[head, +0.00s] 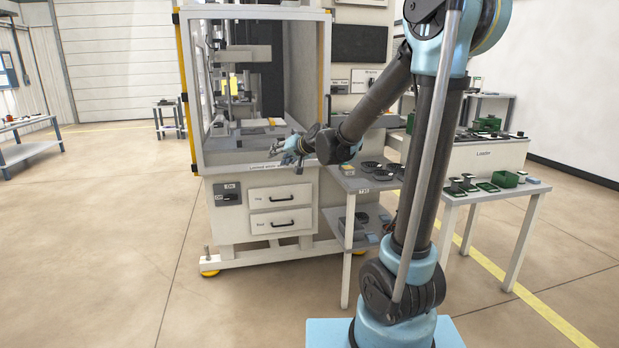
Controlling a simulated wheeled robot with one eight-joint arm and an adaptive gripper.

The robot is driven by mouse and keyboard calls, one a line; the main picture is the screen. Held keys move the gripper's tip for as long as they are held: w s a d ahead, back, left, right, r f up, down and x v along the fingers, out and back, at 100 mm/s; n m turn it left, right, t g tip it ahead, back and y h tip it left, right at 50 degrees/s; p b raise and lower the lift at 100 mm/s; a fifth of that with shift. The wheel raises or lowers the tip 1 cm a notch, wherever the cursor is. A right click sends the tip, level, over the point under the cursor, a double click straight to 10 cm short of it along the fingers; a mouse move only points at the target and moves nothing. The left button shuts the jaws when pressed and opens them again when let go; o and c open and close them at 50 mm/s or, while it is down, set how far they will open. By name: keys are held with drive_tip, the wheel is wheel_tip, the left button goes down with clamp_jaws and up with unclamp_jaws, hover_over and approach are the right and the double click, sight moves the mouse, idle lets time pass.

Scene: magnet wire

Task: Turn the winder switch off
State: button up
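A small dark switch box (227,194) sits on the front of the white winder cabinet (240,230), left of its two drawers. It has small light labels, one above and one to its left; the lever's position is too small to tell. My gripper (284,147) is up and to the right of the switch box, at the front edge of the machine's enclosure, apart from the switch. It points left. Its fingers are too small to show whether they are open or shut, and I see nothing clearly held.
Two labelled drawers (281,209) with dark handles are right of the switch. A grey side table (350,183) with dark parts stands right of the cabinet. Another table (462,197) holds green trays. The floor left of the cabinet is clear.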

drive_tip(key=s+d+f+g+h, duration=0.2)
drive_tip(key=s+d+f, duration=0.3)
drive_tip(key=s+d, duration=0.5)
drive_tip(key=s+d+f+g+h, duration=0.3)
drive_tip(key=s+d+f, duration=0.3)
drive_tip(key=s, duration=0.8)
drive_tip(key=s+d+f+g+h, duration=0.2)
drive_tip(key=s+d+f, duration=0.3)
drive_tip(key=s+d, duration=0.8)
drive_tip(key=shift+d+f+g+h, duration=0.25)
drive_tip(key=shift+d+g+h, duration=0.05)
drive_tip(key=shift+h, duration=0.5)
drive_tip(key=shift+s, duration=0.15)
drive_tip(key=shift+c, duration=0.8)
drive_tip(key=shift+d, duration=0.1)
